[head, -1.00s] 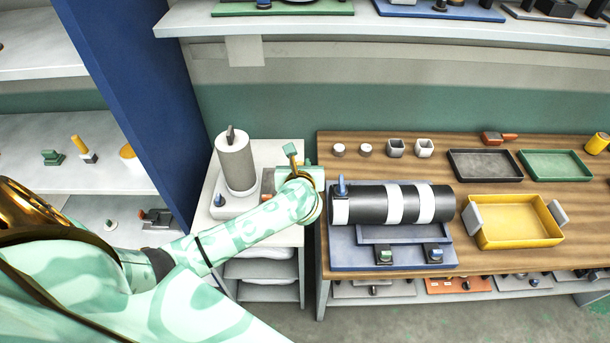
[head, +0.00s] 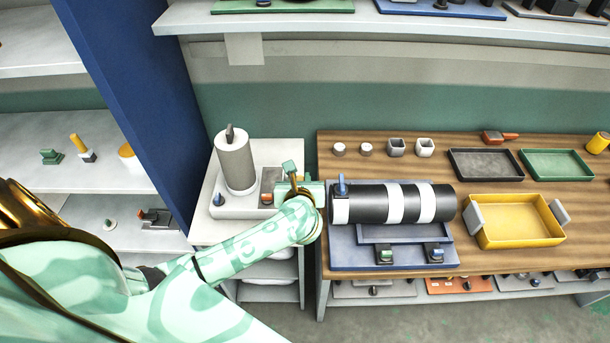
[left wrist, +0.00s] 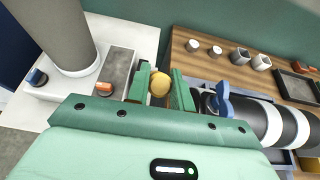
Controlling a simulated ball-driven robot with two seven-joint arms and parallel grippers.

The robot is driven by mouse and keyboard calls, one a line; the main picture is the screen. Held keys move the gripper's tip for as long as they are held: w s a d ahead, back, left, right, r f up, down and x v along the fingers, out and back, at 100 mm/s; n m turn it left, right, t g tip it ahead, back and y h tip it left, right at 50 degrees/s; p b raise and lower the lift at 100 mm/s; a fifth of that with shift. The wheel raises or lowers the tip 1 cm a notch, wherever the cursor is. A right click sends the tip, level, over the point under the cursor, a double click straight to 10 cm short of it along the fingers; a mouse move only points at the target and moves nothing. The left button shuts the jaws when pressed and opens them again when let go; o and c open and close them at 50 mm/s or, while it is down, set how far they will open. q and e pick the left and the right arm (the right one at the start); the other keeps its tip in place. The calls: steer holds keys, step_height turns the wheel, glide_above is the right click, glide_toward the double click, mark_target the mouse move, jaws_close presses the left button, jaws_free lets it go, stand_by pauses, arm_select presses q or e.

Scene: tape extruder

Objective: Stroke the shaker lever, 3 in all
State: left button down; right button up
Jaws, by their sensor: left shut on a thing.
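My left gripper (head: 301,184) is in the gap between the white side stand and the wooden bench. In the left wrist view its two green fingers (left wrist: 161,92) are shut on a round yellow knob (left wrist: 159,82), which looks like the lever's end. The rest of the lever is hidden by the gripper. To the right of the fingers lies a black drum with white bands (head: 410,203), with a blue handle (head: 341,186) at its left end. To the left stands a grey cylinder (head: 236,165) on a white base. My right gripper is not in view.
The white base carries a blue knob (head: 219,199) and an orange switch (head: 267,198). On the bench are a yellow tray (head: 515,237), a black tray (head: 485,164), a green tray (head: 556,163) and small cups (head: 396,147). A blue upright panel (head: 140,100) stands at the left.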

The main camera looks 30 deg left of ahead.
arm_select(q)
steer(key=shift+s+d+f, duration=0.45)
steer(key=shift+s+f, duration=0.2)
steer(key=shift+s+d+f+b, duration=0.75)
steer(key=shift+s+f+b, duration=0.65)
steer(key=shift+f, duration=0.6)
steer(key=w+r+p, duration=0.1)
steer(key=w+a+r, duration=0.1)
steer(key=r, duration=0.1)
steer(key=w+a+r+p, duration=0.1)
steer(key=shift+w+r+p, duration=0.15)
steer(key=shift+r+p, duration=0.15)
steer(key=shift+r, duration=0.05)
steer(key=shift+w+a+r, duration=0.1)
steer(key=shift+w+r, duration=0.1)
steer(key=shift+w, duration=0.1)
